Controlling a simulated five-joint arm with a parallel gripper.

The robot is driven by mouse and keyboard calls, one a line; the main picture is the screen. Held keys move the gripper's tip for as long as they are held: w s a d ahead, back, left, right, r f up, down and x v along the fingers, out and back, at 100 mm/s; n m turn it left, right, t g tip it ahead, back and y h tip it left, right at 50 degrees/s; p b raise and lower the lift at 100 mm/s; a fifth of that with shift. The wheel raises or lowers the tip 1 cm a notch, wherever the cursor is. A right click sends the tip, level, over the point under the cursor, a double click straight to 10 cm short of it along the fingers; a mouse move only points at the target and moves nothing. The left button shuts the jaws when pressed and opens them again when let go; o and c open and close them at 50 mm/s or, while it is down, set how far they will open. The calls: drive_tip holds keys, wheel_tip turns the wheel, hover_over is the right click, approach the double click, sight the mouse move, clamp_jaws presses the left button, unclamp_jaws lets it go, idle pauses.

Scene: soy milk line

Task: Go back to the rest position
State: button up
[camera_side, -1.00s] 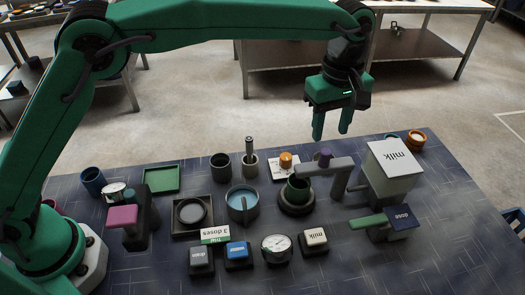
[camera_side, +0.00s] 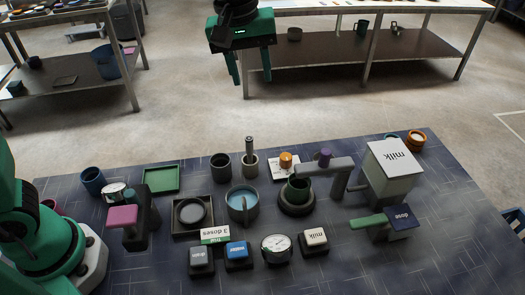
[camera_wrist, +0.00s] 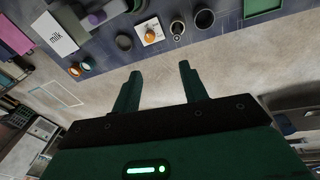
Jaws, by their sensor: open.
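My gripper (camera_side: 249,80) hangs high in the air beyond the far edge of the table in the side view, fingers pointing down. Its two green fingers are apart with nothing between them. It also shows in the wrist view (camera_wrist: 160,78), where bare floor lies between and beyond the fingertips. It touches none of the things on the table. Most of my arm is outside the side view; my green base is at the lower left.
A steel bench (camera_side: 330,52) stands behind my gripper.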

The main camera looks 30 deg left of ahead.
drive_tip(key=s+a+r+m+t, duration=0.1)
drive_tip(key=s+a+m+t, duration=0.15)
drive_tip(key=s+a, duration=0.75)
drive_tip(key=s+a+f+m+t, duration=0.1)
drive_tip(key=s+a+f+m, duration=0.3)
drive_tip(key=s+a, duration=0.4)
drive_tip(key=shift+s+a+f+y, duration=0.25)
drive_tip(key=shift+s+f+y, duration=0.15)
drive_tip(key=shift+s+f, duration=0.6)
